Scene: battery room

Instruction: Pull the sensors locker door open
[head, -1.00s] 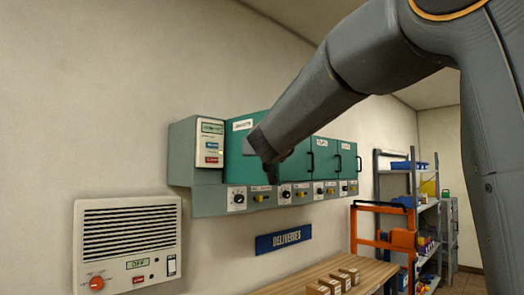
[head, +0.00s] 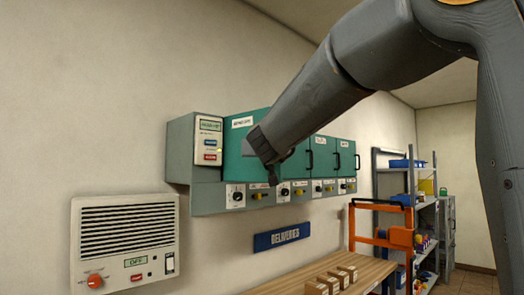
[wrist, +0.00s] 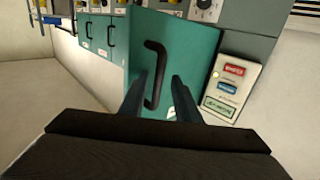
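The teal locker door (head: 236,146) with a white label, too blurred to read surely, is the nearest of a row in the wall cabinet. In the wrist view the door (wrist: 195,60) fills the middle, and its black bar handle (wrist: 155,75) stands out from it. The door looks slightly angled from its neighbours, but I cannot tell how far it is open. My gripper (wrist: 160,95) has its two fingers apart, on either side of the handle's lower part in the picture.
A control panel with buttons (head: 209,143) sits left of the door, and a strip of knobs (head: 262,196) runs below. Shelves (head: 405,165) stand at right.

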